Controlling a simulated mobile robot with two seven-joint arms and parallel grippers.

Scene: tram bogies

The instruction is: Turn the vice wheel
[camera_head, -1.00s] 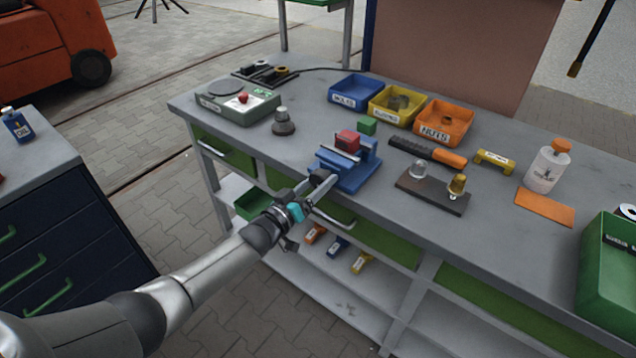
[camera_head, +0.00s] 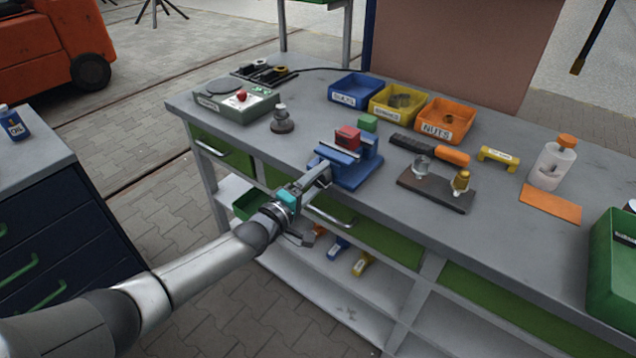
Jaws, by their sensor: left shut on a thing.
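The blue vice (camera_head: 352,166) stands at the front edge of the grey workbench, with a red block (camera_head: 347,138) between its jaws. My left gripper (camera_head: 318,177) is at the near side of the vice, where the wheel would sit. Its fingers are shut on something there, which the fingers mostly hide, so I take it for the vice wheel. The gripper looks rolled, with its fingers pointing away toward the vice. My right gripper is not in view.
A green block (camera_head: 368,123) lies just behind the vice. A dark plate (camera_head: 435,189) with two knobs and a file with an orange handle (camera_head: 450,156) lie to its right. Blue, yellow and orange bins (camera_head: 445,122) stand behind.

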